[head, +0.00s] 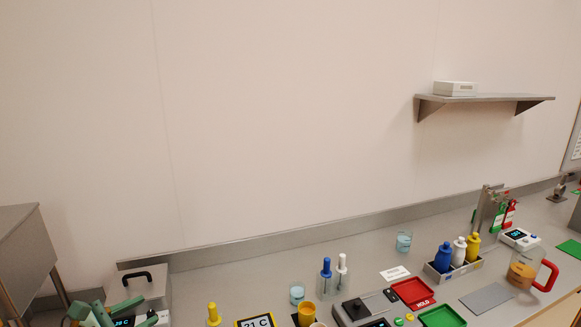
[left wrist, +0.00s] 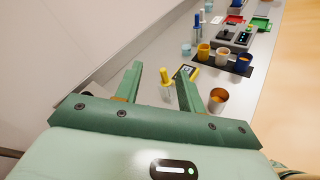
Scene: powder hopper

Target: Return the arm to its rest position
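My left gripper (head: 100,312) shows green at the bottom left of the head view, partly cut off by the frame edge, in front of a grey box with a black handle (head: 146,286). In the left wrist view its two green fingers (left wrist: 160,74) stand apart with nothing held between them. A yellow-topped bottle (left wrist: 167,88) shows beyond the gap between the fingers, apart from them. The same yellow top shows in the head view (head: 213,312). My right gripper is in neither view.
The grey bench holds a 21 C display (head: 257,322), blue and white droppers (head: 326,278), a red HOLD tray (head: 412,293), a bottle rack (head: 452,269) and a jug with a red handle (head: 522,272). In the wrist view an orange-brown cup (left wrist: 217,100) stands right of the fingers.

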